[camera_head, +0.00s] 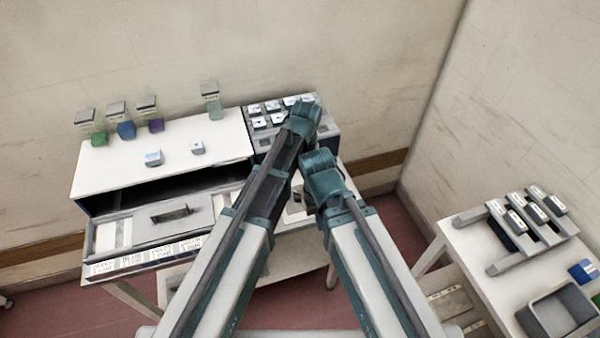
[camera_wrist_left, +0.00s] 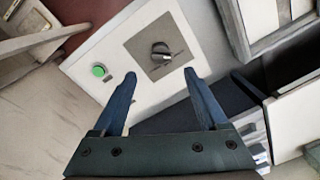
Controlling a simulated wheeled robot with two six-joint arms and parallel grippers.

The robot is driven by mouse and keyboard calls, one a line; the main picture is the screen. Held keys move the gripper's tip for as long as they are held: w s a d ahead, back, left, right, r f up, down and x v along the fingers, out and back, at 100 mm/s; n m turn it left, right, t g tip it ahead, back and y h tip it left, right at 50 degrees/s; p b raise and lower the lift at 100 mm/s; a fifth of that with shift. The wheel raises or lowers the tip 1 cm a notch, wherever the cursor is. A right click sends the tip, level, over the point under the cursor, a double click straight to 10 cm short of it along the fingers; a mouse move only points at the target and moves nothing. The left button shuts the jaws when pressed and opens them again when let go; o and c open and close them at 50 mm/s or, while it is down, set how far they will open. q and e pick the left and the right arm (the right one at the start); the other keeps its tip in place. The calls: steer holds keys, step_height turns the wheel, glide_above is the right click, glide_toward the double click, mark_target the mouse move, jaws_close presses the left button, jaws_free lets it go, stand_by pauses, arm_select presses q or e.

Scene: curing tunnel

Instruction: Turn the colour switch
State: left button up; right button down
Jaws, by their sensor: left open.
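The colour switch (camera_wrist_left: 161,53) is a dark round knob with a pale bar across it. It sits on a grey square plate (camera_wrist_left: 139,46) on a white panel (camera_wrist_left: 88,49) in the left wrist view. A green button (camera_wrist_left: 99,71) is beside the plate. My left gripper (camera_wrist_left: 160,76) is open and empty, its two blue fingers apart and pointing toward the panel, with the knob beyond and between the tips in the picture. No contact with the knob shows. In the head view my arms hide the left fingers, and the right gripper does not show.
At the right, a white table (camera_head: 479,266) carries a grey tray (camera_head: 530,318) and a slotted rack (camera_head: 491,267).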

arm_select(q)
step_height(320, 180, up, 4)
steer(key=p, duration=0.3)
steer(key=shift+d, duration=0.1)
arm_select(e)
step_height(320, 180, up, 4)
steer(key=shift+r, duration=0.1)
arm_select(q)
steer(key=s+a+f+m+b, duration=0.1)
steer(key=s+a+f+b, duration=0.1)
steer(key=s, duration=0.6)
steer(key=s+a+f+b, duration=0.1)
steer(key=s+a+b, duration=0.1)
steer(key=s+a, duration=0.3)
steer(key=s, duration=0.3)
steer(key=shift+s+f+m+y, duration=0.3)
steer(key=shift+s+f+m, duration=0.05)
steer(key=shift+m, duration=0.05)
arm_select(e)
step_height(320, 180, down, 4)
arm_select(q)
steer(key=shift+d, duration=0.1)
